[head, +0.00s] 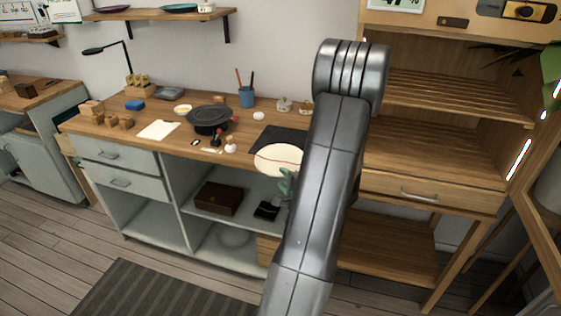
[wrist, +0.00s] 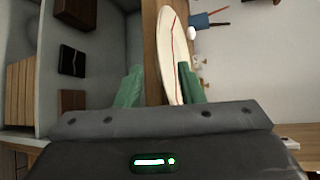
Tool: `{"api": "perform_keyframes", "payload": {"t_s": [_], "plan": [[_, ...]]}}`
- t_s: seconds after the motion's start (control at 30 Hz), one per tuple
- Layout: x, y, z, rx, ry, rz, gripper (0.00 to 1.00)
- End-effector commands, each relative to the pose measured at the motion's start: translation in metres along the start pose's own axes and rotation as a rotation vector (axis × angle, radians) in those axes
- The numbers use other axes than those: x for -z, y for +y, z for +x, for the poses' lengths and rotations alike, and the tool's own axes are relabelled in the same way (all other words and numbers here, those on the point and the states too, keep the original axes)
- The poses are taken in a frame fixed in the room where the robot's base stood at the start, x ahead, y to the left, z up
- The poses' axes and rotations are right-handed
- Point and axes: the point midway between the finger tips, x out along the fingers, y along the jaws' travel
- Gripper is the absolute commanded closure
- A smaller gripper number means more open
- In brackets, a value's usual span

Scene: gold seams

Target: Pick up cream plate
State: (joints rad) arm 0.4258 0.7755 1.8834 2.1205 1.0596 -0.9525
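The cream plate (head: 279,158) has a thin dark red line across it and lies at the front edge of the workbench, by a dark mat (head: 277,138). In the wrist view the plate (wrist: 173,50) appears nearly edge-on, its near rim between my two green fingers. My gripper (wrist: 160,67) is open: a gap shows between the left finger and the plate, while the right finger is close to its face; I cannot tell whether it touches. In the head view my gripper (head: 286,183) is at the plate's front rim, partly hidden by my arm.
The workbench (head: 140,116) also carries a black pan-like dish (head: 209,118), a blue cup with tools (head: 247,97), a white sheet (head: 158,130) and small items. Below are open shelves with a brown box (head: 219,198). A wooden shelf unit (head: 440,140) stands at right.

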Motion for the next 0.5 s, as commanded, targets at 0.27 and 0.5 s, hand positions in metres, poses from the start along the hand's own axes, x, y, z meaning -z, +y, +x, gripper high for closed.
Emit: {"api": "perform_keyframes", "payload": {"t_s": [0.27, 0.5], "plan": [[-0.006, 0.001, 0.034, -0.001, -0.002, 0.0, 0.65], [-0.006, 0.002, 0.036, 0.0, 0.0, 0.0, 0.65]]}}
